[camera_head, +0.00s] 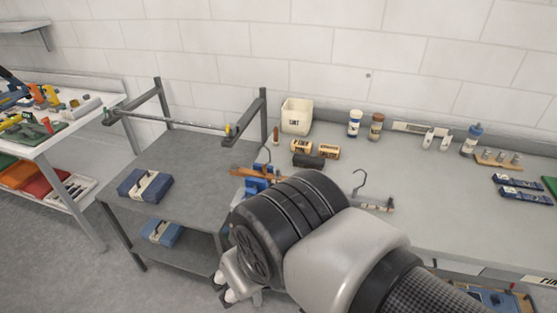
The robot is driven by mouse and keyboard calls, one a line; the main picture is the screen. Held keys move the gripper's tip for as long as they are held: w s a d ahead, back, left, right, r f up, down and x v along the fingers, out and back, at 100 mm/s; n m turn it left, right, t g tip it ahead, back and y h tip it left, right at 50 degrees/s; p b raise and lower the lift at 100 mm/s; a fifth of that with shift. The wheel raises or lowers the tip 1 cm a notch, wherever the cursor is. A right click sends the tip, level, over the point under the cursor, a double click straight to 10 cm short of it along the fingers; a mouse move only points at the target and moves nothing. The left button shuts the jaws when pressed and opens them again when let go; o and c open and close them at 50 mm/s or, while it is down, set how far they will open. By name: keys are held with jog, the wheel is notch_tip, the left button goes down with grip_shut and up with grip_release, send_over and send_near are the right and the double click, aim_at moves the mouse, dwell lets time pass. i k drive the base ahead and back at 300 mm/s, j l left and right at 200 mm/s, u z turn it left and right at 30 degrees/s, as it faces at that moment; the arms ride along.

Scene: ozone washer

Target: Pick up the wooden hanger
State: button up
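A brown wooden hanger (247,172) shows just above my arm, at the right edge of the grey cart, with a thin dark hook over it. Something blue (262,186) is directly below it; I cannot tell if they touch. A second hook (360,181) with a short pale bar end (379,206) stands out right of my arm; it looks like another hanger, mostly hidden. My gripper (229,286) is at the lower middle, below and apart from the brown hanger. Its pale fingertips show partly, and their opening is unclear.
The grey cart (195,200) has a rail (170,121) and folded blue cloths (145,186). The bench middle is mostly clear.

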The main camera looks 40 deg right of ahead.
aim_at(234, 169)
jog(key=z, duration=0.9)
jog(key=i+j, duration=0.3)
jog(key=i+j+z, duration=0.95)
jog(key=k+z, duration=0.1)
jog(key=z, duration=0.4)
